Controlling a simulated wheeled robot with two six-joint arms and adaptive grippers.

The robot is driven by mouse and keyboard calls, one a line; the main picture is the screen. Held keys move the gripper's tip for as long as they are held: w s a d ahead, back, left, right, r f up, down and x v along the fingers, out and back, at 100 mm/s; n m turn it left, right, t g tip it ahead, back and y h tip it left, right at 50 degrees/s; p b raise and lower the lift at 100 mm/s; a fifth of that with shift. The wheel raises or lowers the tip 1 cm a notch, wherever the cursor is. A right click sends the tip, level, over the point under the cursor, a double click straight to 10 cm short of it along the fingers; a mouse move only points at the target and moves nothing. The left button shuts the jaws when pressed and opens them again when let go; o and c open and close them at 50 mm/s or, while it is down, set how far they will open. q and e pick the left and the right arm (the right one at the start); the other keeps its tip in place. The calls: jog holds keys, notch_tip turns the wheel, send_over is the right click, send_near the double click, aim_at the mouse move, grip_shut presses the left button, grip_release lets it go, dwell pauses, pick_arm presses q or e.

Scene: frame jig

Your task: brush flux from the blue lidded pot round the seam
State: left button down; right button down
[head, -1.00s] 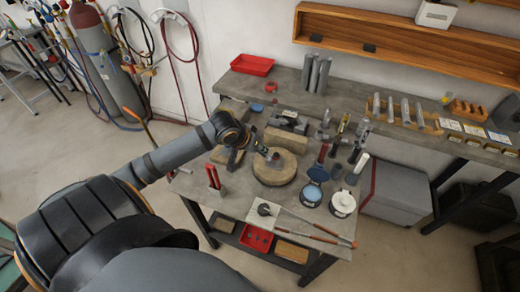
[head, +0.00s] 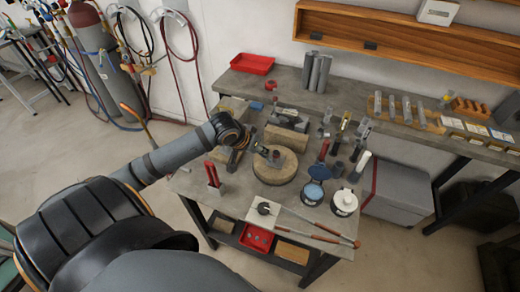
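The blue lidded pot (head: 313,193) stands at the right front of the near bench, its blue lid (head: 319,172) tipped up behind it. A round tan block (head: 274,176) lies left of the pot. A small grey and reddish piece (head: 275,157) sits on the block; its seam is too small to make out. My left gripper (head: 266,152) is low over the block, right by this piece. Whether its fingers are open, shut or touching the piece cannot be told at this size. I cannot make out a brush in it. My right gripper is not in view.
A white pot (head: 344,202) stands right of the blue pot. Red-handled tools (head: 213,174) stand upright at the left. Long tongs (head: 310,223) lie along the front edge. Upright tools (head: 343,127) and bricks (head: 286,138) crowd the back. A red tray (head: 252,64) is farther back.

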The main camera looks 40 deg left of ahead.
pick_arm(q)
jog(key=shift+f+b, duration=0.3)
jog(key=shift+f, duration=0.25)
jog(key=shift+w, duration=0.1)
jog(key=w+b, duration=0.1)
jog(key=w+a, duration=0.1)
jog(key=w, duration=0.1)
jog(key=shift+a+b, duration=0.15)
jog(key=shift+b, duration=0.25)
jog(key=shift+w+a, duration=0.15)
jog(key=shift+w, duration=0.35)
jog(key=shift+s+d+p, duration=0.2)
jog(key=shift+s+p, duration=0.35)
jog(key=shift+s, duration=0.1)
jog(key=shift+s+d+p, duration=0.15)
jog(key=shift+s+p, duration=0.35)
jog(key=shift+s, duration=0.15)
